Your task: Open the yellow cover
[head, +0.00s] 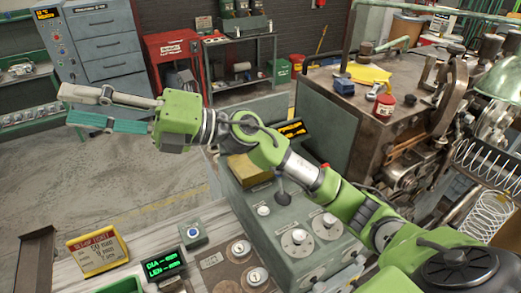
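A yellow box-like part (250,172), which looks like the yellow cover, sits on the grey-green control console (300,245). My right arm crosses in front of it and hides part of it. I cannot tell whether it is open or closed. My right gripper (68,105) is at the upper left, past the cover and well to its left. Its two fingers, one beige-grey and one teal, point left and stand apart with nothing between them. My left gripper is not in view.
The console has dials and a dark-knobbed lever (283,180). A green-lettered display (166,264), a blue button box (193,235) and a yellow setup ticket (97,251) stand on the front bench. A machine with wire coils (487,215) is at right. Open floor lies left.

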